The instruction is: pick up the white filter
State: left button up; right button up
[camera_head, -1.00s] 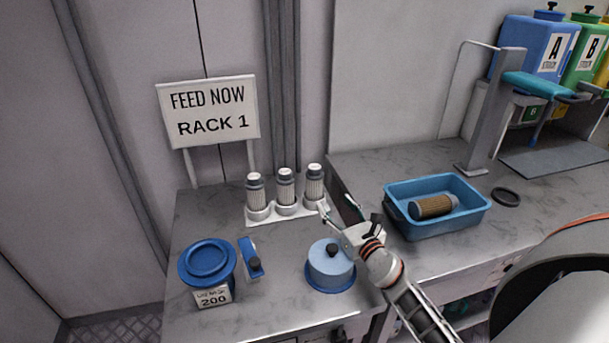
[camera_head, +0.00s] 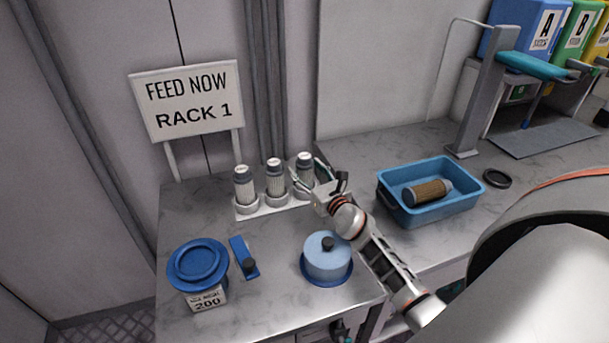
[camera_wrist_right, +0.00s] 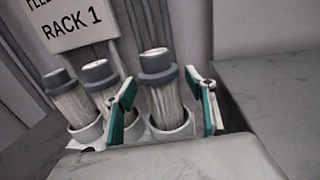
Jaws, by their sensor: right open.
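Three white filters with grey caps stand upright in the cups of a white holder (camera_head: 246,209) on the left counter. The rightmost filter (camera_head: 304,172) is closest to my right gripper (camera_head: 305,174). In the right wrist view this filter (camera_wrist_right: 163,98) stands between the two teal-padded fingers of my open right gripper (camera_wrist_right: 165,110), with its base in the cup. The other two filters, the middle one (camera_head: 275,180) and the left one (camera_head: 244,186), stand beside it. A brown filter (camera_head: 428,191) lies in the blue tray (camera_head: 462,207). My left gripper is not in view.
A blue lidded tub (camera_head: 198,262) marked 200, a blue tool (camera_head: 243,257) and a light blue round container (camera_head: 327,258) stand in front of the holder. A sign (camera_head: 187,101) reading RACK 1 stands behind. A black ring (camera_head: 497,178) lies right of the tray.

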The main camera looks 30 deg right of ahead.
jog(key=shift+w+d+f, duration=0.1)
jog(key=shift+w+d, duration=0.05)
jog(key=shift+w, duration=0.55)
jog(key=c, duration=1.2)
jog(key=shift+c, duration=0.2)
notch_tip(320, 180, up, 10)
jog(key=shift+p, duration=0.4)
jog(key=s+a+r+n+g+y, duration=0.1)
jog(key=s+a+r+n+y, duration=0.1)
jog(key=s+a+y, duration=0.3)
jog(key=s+a+r+n+g+y, duration=0.1)
jog(key=s+a+n+y, duration=0.3)
jog(key=s+a, duration=0.9)
jog(key=s+y, duration=0.1)
jog(key=s, duration=0.3)
jog(key=shift+s+a+r+n, duration=0.25)
jog(key=shift+s+r+n, duration=0.05)
jog(key=shift+r, duration=0.05)
